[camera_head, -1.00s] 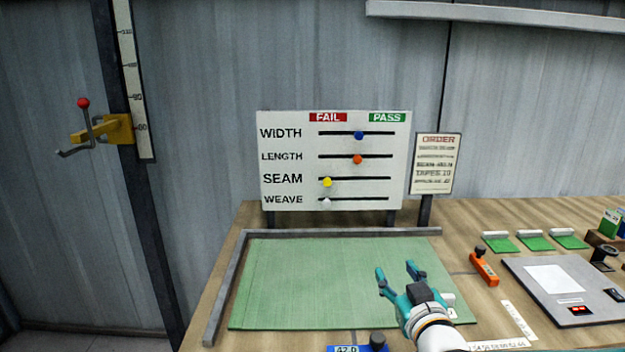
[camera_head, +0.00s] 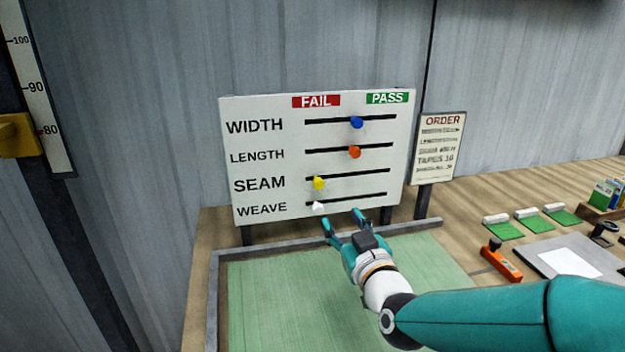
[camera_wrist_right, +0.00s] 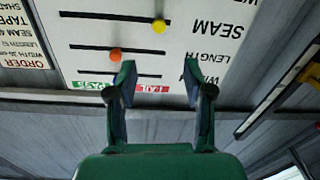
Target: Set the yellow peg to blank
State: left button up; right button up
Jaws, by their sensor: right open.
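The white board (camera_head: 265,155) stands behind the green mat, with slots labelled WIDTH, LENGTH, SEAM and WEAVE under a red FAIL and a green PASS label. The yellow peg (camera_head: 319,183) sits in the SEAM slot near its left, FAIL end; it also shows at the top of the right wrist view (camera_wrist_right: 159,27). The blue peg (camera_head: 357,122) and orange peg (camera_head: 354,152) are near the middle of their slots. The white peg (camera_head: 318,207) is at the left of the WEAVE slot. My right gripper (camera_head: 342,219) is open and empty, in front of the board's lower edge. My left gripper is not in view.
The green mat (camera_head: 285,300) has a grey raised edge (camera_head: 405,229). The order sign (camera_head: 440,145) stands right of the board. An orange tool (camera_head: 503,262), green pads (camera_head: 538,221) and a grey panel (camera_head: 545,252) lie to the right.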

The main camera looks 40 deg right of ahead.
aim_at(320, 185)
jog(key=p+x, duration=1.1)
jog(key=x, duration=0.5)
jog(key=shift+w+d, duration=0.15)
jog(key=shift+w, duration=0.05)
grip_shut()
